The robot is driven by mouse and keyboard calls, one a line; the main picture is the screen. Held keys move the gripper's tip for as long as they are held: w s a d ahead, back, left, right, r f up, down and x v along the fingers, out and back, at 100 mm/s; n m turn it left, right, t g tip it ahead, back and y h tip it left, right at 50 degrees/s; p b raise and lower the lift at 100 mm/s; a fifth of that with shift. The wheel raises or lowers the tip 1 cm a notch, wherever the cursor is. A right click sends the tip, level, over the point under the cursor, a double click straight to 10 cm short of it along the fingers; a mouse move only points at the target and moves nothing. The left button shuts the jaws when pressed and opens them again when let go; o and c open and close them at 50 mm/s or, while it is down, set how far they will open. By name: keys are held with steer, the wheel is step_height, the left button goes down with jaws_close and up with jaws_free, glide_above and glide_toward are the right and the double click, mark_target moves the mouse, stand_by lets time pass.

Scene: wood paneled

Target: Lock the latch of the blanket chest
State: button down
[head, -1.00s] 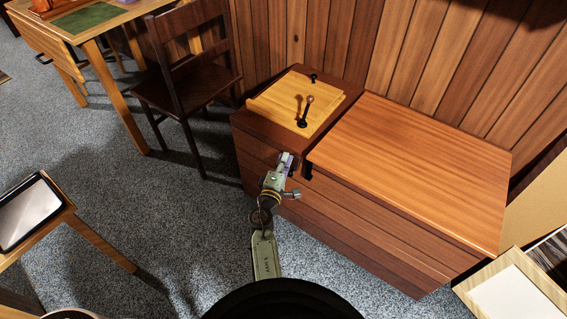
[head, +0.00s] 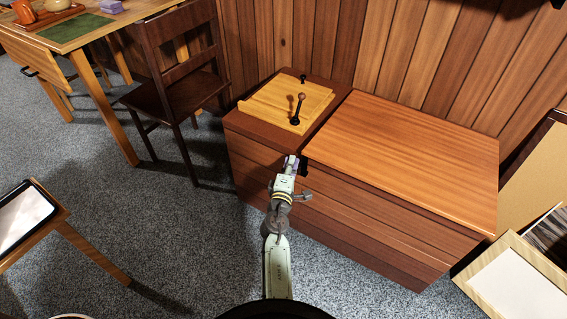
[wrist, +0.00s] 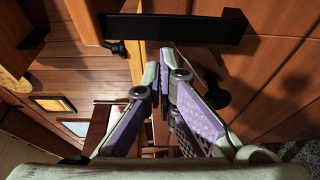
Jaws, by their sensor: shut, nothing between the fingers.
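The wooden blanket chest (head: 400,165) stands against the panelled wall, its orange-brown lid down. A small dark fitting (head: 304,167) shows at the lid's front left corner, partly behind my gripper; I cannot tell whether it is the latch or how it is set. My gripper (head: 291,162) is at the chest's front, beside this fitting. In the wrist view my gripper (wrist: 160,55) has its purple-padded fingers together with nothing between them. A black bar (wrist: 175,30) lies just beyond the fingertips, and a round black knob (wrist: 215,96) is to their right. Contact cannot be told.
A yellow board (head: 270,98) with a black lever (head: 297,110) lies on the dark top left of the lid. A dark chair (head: 178,85) and a table (head: 100,30) stand to the left.

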steer(key=shift+s+d+f, duration=0.1)
steer(key=shift+s+d, duration=0.05)
steer(key=shift+d, duration=0.05)
stand_by(0.4)
